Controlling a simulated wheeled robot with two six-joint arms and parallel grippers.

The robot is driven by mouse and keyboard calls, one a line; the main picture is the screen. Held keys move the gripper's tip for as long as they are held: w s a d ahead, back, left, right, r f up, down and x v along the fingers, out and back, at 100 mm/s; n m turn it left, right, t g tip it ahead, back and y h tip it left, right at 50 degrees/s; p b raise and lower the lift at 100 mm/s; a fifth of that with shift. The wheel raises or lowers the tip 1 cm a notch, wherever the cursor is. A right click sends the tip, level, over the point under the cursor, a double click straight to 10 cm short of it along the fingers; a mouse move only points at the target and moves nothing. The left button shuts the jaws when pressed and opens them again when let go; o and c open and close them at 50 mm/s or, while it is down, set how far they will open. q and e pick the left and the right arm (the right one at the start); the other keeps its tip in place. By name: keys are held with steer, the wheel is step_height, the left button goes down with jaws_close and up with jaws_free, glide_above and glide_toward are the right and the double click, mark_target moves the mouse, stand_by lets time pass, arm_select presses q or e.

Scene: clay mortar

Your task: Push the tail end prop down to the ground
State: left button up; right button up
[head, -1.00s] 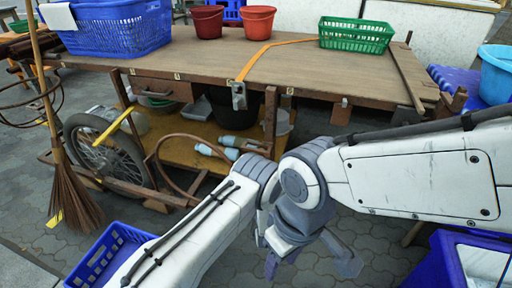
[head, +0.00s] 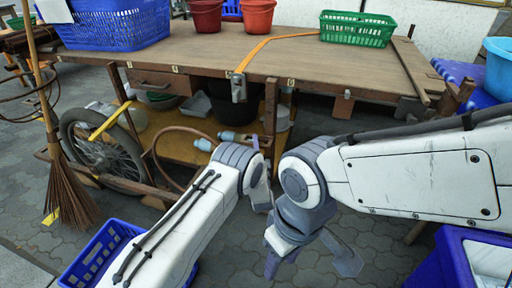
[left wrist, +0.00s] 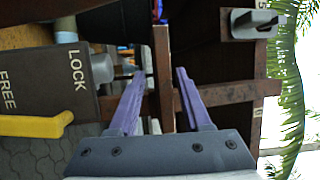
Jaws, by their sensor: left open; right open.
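A wooden cart (head: 200,52) with a flat top stands ahead in the head view. An upright wooden post (head: 270,108) joins its top to the lower shelf. I cannot tell for sure which part is the tail end prop. My left gripper (head: 260,192) is in front of the cart's lower shelf, its fingers mostly hidden by its own arm. In the left wrist view, its two purple fingers (left wrist: 159,76) are apart, with a wooden bar (left wrist: 226,94) behind them; no contact shows. My right gripper (head: 310,264) is open and empty, lower, over the paving.
A yellow lever (left wrist: 35,126) sits by a LOCK/FREE plate (left wrist: 75,80). A metal buckle (head: 238,88) hangs at the cart's front edge. A spoked wheel (head: 100,148), broom (head: 72,190) and blue basket (head: 100,256) are left. A blue bin (head: 455,262) stands at lower right.

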arm_select(q)
jaws_close()
stand_by(1.4)
